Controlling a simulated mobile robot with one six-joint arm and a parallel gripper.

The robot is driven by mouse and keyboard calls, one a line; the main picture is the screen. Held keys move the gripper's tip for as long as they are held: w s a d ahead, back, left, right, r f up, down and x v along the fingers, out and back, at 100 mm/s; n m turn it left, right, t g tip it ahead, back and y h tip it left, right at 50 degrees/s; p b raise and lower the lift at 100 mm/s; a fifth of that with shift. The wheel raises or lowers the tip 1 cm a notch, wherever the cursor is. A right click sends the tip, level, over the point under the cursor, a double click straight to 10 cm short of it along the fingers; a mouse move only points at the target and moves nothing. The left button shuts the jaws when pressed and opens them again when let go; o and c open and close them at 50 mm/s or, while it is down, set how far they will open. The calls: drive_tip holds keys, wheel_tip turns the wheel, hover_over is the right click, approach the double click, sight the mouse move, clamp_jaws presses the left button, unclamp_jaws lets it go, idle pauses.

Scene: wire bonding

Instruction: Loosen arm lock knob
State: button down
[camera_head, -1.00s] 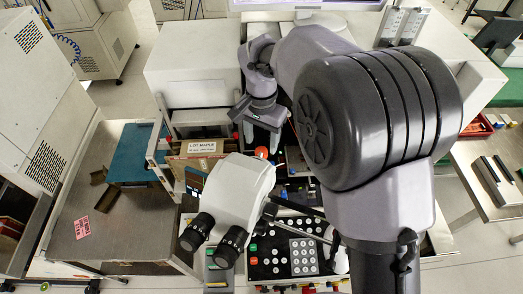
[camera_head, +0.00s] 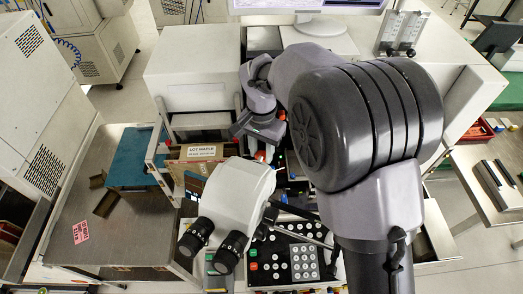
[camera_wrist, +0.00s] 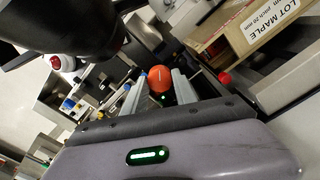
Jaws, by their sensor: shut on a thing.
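A round orange knob (camera_wrist: 160,76) sits between the two pale fingers of my gripper (camera_wrist: 157,84) in the wrist view. The fingers are shut on it, one on each side. In the head view my gripper (camera_head: 266,135) reaches down behind the white microscope head (camera_head: 237,191), just right of the lot box. The contact there is mostly hidden by my gripper and the machine parts. An orange spot (camera_head: 260,156) shows just below my gripper; I cannot tell whether it is the same knob.
A brown box labelled LOT MAPLE (camera_head: 201,152) stands close to the left, and also shows in the wrist view (camera_wrist: 262,35). A smaller red knob (camera_wrist: 225,77) is right of the fingers. The button panel (camera_head: 285,255) and dark eyepieces (camera_head: 211,243) lie in front.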

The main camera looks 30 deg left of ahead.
drive_tip(key=shift+n, duration=0.3)
drive_tip(key=n+p, duration=0.2)
drive_tip(key=n, duration=0.1)
drive_tip(key=shift+r, duration=0.15)
drive_tip(key=n+p, duration=0.2)
drive_tip(key=n, duration=0.2)
drive_tip(key=n+p, duration=0.1)
drive_tip(key=n, duration=0.3)
drive_tip(key=shift+n+p, duration=0.75)
drive_tip(key=shift+n, duration=0.95)
drive_tip(key=c, duration=1)
unclamp_jaws()
drive_tip(key=shift+o, duration=0.2)
